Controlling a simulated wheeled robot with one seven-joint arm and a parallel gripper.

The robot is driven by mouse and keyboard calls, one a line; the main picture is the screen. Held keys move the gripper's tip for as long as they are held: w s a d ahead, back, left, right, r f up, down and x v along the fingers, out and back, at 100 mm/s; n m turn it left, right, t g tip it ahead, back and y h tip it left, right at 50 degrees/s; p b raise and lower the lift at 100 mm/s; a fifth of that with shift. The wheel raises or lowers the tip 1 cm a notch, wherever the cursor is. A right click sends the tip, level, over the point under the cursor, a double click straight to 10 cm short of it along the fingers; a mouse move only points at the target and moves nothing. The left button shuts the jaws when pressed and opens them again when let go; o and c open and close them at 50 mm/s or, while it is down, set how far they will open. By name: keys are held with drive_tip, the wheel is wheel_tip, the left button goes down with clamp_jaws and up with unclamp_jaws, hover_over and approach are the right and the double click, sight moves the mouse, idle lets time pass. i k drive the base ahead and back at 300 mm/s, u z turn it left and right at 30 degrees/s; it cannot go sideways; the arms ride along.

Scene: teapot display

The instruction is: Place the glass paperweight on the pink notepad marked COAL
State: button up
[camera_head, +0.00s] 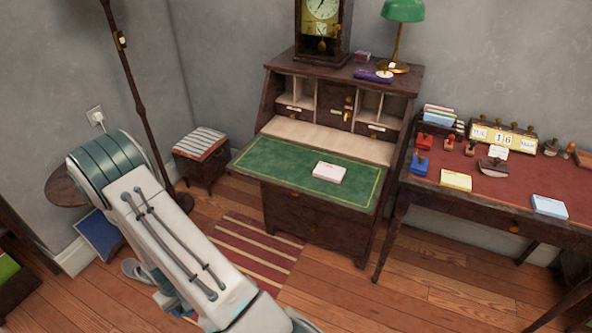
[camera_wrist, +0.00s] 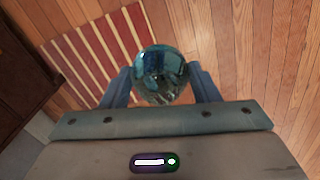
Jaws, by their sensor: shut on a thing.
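The glass paperweight (camera_wrist: 161,72) is a clear bluish-green ball in the wrist view. My gripper (camera_wrist: 160,78) is shut on it, with one finger on each side. The ball is held above the floor, over the wooden boards and the striped rug's edge. In the head view my arm reaches down at the left, and the gripper and ball are out of the picture. A pale pink notepad (camera_head: 330,173) lies on the green writing surface of the open desk (camera_head: 262,160). Its marking is too small to read.
A yellow notepad (camera_head: 456,180) and a blue notepad (camera_head: 549,207) lie on the red-topped table (camera_head: 510,187) at right, among stamps. A clock (camera_head: 322,25) and green lamp (camera_head: 404,12) stand on the desk. A small stool (camera_head: 201,155) stands left of it. The green surface around the pink notepad is clear.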

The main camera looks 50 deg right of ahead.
sight(329, 170)
drive_tip(key=z, duration=1.5)
